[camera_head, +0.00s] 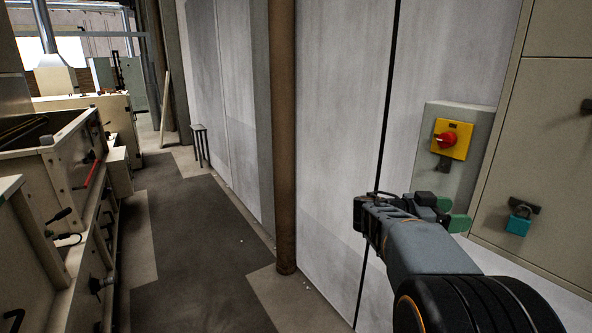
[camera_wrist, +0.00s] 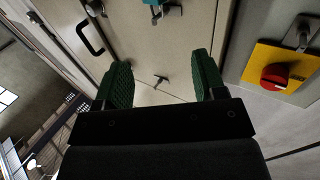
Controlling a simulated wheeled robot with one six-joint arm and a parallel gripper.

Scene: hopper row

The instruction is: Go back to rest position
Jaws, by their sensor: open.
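My gripper (camera_head: 456,212) is in the lower right of the head view, on my arm reaching in from the bottom right corner. It is in front of the wall, below a yellow switch plate with a red knob (camera_head: 445,140) on a grey box. In the wrist view my gripper (camera_wrist: 162,82) shows two green ridged fingers, apart with nothing between them. Beyond the fingers is a beige cabinet front (camera_wrist: 166,48). The red knob also shows at the right of the wrist view (camera_wrist: 275,77), beside the fingers and apart from them.
A teal padlock (camera_head: 519,221) hangs on the beige cabinet (camera_head: 545,150) at the right. A brown pipe (camera_head: 284,140) stands along the pale wall panels. Beige machines (camera_head: 60,170) line the left. A dark floor strip (camera_head: 190,230) runs clear between them, with a small stool (camera_head: 200,145) farther back.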

